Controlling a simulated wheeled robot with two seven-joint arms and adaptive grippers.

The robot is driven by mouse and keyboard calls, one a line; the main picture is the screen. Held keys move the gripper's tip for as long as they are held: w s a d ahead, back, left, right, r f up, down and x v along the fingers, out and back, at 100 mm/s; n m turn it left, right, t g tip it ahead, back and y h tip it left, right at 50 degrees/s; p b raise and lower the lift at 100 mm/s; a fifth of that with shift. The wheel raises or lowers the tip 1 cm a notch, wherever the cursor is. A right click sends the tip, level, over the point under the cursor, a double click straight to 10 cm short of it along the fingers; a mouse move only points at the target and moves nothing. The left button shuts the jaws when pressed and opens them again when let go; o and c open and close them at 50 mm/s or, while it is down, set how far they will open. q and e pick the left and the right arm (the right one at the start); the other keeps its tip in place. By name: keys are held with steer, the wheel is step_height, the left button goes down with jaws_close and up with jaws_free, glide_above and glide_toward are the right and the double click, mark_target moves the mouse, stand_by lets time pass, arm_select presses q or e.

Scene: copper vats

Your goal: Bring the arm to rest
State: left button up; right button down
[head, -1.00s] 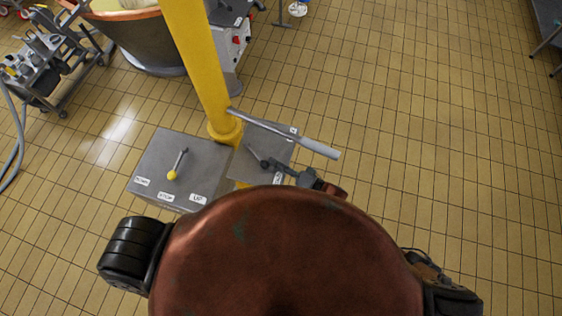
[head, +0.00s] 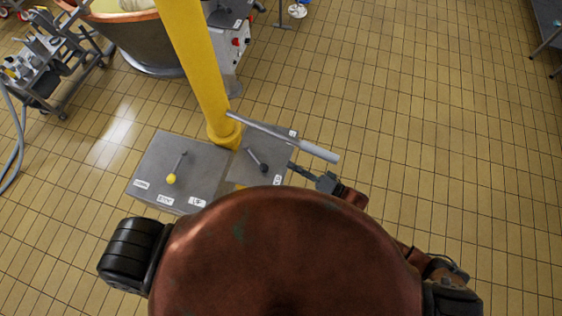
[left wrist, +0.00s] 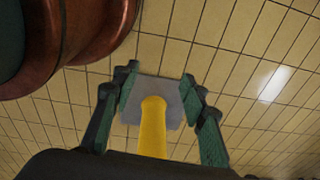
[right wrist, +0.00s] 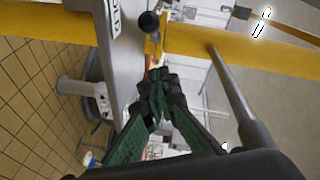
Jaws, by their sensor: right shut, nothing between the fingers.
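My right gripper (head: 293,166) is at the right edge of the right grey control box (head: 259,142), with its arm coming from behind my body. It is shut and empty; the closed fingers also show in the right wrist view (right wrist: 155,82). The lever with the black knob (head: 264,167) on that box is just left of the fingertips, apart from them. My left gripper (left wrist: 160,76) shows only in the left wrist view. Its two fingers are spread, with nothing between them; a yellow post (left wrist: 153,125) and a grey plate (left wrist: 172,92) lie beyond.
A long metal bar with a grey handle (head: 320,151) reaches out from the yellow column (head: 205,75), over the right box. The left grey box (head: 150,160) carries a yellow-knobbed lever (head: 171,178). A vat (head: 150,45) stands behind. Tiled floor at right is clear.

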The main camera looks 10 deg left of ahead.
arm_select(q)
steer(key=shift+s+f+b, duration=0.35)
steer(key=shift+s+f, duration=0.25)
steer(key=shift+s, duration=0.1)
arm_select(e)
steer(key=v, duration=0.4)
steer(key=shift+s+d+r, duration=0.1)
steer(key=shift+s+d, duration=0.1)
steer(key=shift+s, duration=0.2)
